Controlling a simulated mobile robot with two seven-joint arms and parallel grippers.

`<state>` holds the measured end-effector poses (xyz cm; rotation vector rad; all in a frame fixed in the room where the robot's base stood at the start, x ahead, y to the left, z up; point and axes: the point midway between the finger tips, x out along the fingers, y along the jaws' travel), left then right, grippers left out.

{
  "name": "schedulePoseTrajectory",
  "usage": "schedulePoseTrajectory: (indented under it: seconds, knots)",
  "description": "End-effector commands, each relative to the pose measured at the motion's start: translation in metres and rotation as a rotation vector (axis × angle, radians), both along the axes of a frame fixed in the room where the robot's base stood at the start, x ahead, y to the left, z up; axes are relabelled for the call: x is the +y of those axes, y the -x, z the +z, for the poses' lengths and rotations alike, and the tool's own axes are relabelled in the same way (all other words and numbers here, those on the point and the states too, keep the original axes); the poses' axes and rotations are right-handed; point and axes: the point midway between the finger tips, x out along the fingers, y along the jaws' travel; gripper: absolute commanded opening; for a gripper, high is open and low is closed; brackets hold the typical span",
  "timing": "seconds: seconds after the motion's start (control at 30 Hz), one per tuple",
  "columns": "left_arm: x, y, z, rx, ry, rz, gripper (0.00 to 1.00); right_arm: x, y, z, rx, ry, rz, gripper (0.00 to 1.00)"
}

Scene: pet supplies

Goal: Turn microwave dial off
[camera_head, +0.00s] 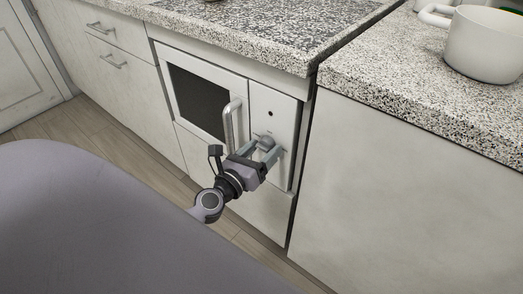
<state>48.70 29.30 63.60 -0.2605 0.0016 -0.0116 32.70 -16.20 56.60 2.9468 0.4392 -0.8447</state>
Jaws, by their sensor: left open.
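The white microwave (248,83) is built into the cabinet below the counter, with a dark window (197,100) and a vertical silver door handle (231,122). Its control panel (285,107) is on the right side, with a small dark spot in its upper part. The grey dial (266,142) sits on the lower part of that panel. My left gripper (268,151) is at the dial, with its open fingers on either side of it. I cannot tell whether the fingers touch the dial. The dial's marking is too small to read. My right gripper is out of view.
The door handle stands out just left of my gripper. A speckled counter (245,42) overhangs above. A white pot (485,45) stands on the right counter. Drawers with handles (113,62) are at the left. Wooden floor (120,140) shows below.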

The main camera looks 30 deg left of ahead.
Motion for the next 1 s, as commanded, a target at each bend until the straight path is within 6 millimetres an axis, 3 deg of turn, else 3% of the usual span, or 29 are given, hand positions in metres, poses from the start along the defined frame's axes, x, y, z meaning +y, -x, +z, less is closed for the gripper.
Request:
schedulePoseTrajectory:
  seconds: [0.03,0.2,0.67,1.0]
  knots:
    - [-0.0001,0.0001,0.0,0.0,0.0,0.0,0.66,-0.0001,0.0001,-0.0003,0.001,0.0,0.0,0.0]
    - [-0.0003,0.0002,0.0002,0.0,0.001,0.0,0.12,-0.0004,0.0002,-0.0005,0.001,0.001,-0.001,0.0]
    - [-0.0017,0.0004,0.0012,0.007,0.085,-0.003,0.12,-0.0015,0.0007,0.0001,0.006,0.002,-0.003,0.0]
    - [-0.0032,0.0005,0.0032,0.028,0.358,-0.002,0.12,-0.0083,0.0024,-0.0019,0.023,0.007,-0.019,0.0]
